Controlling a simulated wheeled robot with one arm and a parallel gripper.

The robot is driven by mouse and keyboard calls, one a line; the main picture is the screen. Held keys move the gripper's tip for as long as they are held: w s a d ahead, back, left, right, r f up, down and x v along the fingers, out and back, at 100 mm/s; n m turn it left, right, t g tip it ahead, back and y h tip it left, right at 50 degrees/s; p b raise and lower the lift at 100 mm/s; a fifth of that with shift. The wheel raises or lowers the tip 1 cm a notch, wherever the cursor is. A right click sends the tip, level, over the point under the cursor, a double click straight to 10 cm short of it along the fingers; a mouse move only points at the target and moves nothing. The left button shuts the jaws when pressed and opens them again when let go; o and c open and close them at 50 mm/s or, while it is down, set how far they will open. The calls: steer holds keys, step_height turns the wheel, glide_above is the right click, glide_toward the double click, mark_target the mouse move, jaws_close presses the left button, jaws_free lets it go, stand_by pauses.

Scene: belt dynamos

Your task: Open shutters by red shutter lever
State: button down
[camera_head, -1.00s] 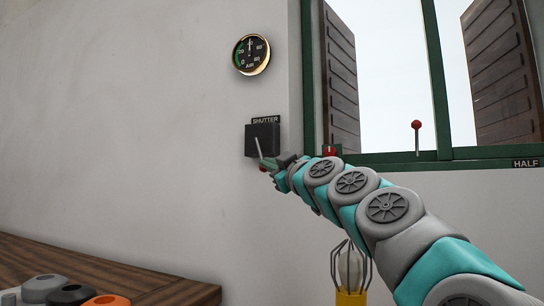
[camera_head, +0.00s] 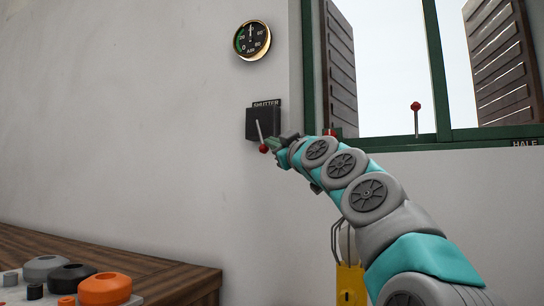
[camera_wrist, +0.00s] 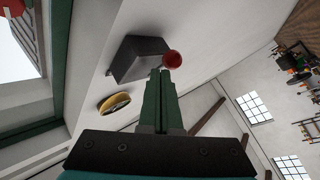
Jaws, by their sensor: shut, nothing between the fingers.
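The shutter lever (camera_head: 259,132) is a thin metal rod with a red ball at its lower end, on a dark wall box (camera_head: 264,122) under a plate reading SHUTTER. The rod points downward. My gripper (camera_head: 272,144) is shut and empty, with its tips close beside the red ball; I cannot tell whether they touch. In the wrist view the red ball (camera_wrist: 173,60) shows just beyond the tips of my shut gripper (camera_wrist: 165,75), in front of the box (camera_wrist: 141,58). The brown slatted shutters (camera_head: 338,70) stand swung open at both sides of the green window frame.
A round AIR gauge (camera_head: 252,41) hangs above the box. Another red-knobbed lever (camera_head: 416,117) stands on the window sill near a HALF label. A wooden table (camera_head: 110,262) with orange, black and grey knobs is at lower left. A yellow caged lamp (camera_head: 348,270) is below my arm.

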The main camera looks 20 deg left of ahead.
steer(key=shift+s+a+f+t+b, duration=0.2)
steer(key=shift+a+f+t+b, duration=0.4)
steer(key=shift+b, duration=1.3)
steer(key=shift+s+a+f+m+t+b, duration=0.1)
steer(key=shift+a+f+m+t+b, duration=0.25)
steer(key=shift+a+m+t+b, duration=0.45)
steer(key=shift+s+a+f+m+t+b, duration=0.1)
steer(key=shift+a+f+m+t+b, duration=0.2)
steer(key=shift+a+m+b, duration=0.5)
steer(key=shift+d+m, duration=0.2)
steer(key=shift+m, duration=0.1)
